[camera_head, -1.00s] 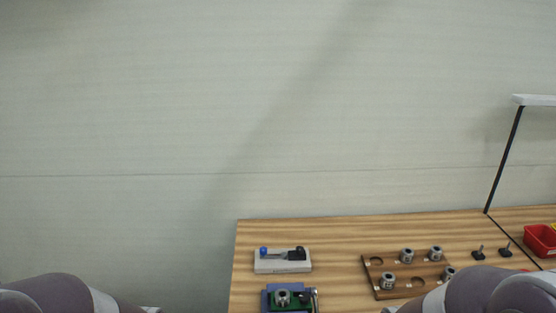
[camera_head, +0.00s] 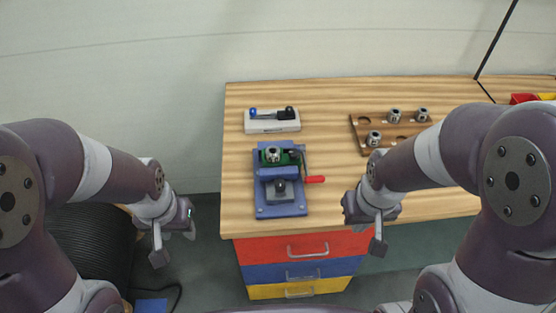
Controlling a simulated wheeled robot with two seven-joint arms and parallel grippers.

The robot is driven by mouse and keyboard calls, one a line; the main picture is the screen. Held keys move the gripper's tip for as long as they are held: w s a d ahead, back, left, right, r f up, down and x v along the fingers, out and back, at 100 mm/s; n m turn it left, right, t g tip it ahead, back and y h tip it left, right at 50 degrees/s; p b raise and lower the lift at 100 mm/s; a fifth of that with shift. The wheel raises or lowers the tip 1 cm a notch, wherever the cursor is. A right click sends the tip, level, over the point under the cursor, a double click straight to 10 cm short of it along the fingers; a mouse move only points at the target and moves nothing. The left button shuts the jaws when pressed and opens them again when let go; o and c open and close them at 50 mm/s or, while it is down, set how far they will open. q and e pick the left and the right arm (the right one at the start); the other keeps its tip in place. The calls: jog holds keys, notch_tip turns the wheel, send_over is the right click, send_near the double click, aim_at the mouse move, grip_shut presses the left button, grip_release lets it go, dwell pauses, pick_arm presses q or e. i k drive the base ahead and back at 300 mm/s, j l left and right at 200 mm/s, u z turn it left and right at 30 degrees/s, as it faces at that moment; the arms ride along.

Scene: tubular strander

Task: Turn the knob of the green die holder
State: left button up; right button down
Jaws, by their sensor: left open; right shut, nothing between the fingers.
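The green die holder (camera_head: 287,158) sits in a blue fixture (camera_head: 268,211) near the left end of the wooden bench. A silver round die (camera_head: 271,155) is in its top. A dark part, perhaps its knob (camera_head: 293,157), shows at the holder's right side, too small to make out clearly. A red-handled lever (camera_head: 314,179) sticks out to the right. My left gripper (camera_head: 176,245) is open, left of the bench and apart from the holder. My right gripper (camera_head: 368,238) is shut and empty, at the bench's front edge, right of the fixture.
A pale block with a blue-ended tool (camera_head: 272,126) lies behind the fixture. A wooden rack (camera_head: 365,122) with several silver dies stands to the right, partly behind my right arm. Red, blue and yellow drawers (camera_head: 308,248) are below the bench. A black coil (camera_head: 92,245) is at the left.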

aim_at(294, 154)
jog(key=i+l, duration=0.1)
jog(key=l, duration=0.3)
jog(key=i+l, duration=0.1)
jog(key=l, duration=0.3)
jog(key=i+l, duration=0.1)
jog(key=l, duration=0.3)
jog(key=i+l, duration=0.15)
jog(key=l, duration=0.25)
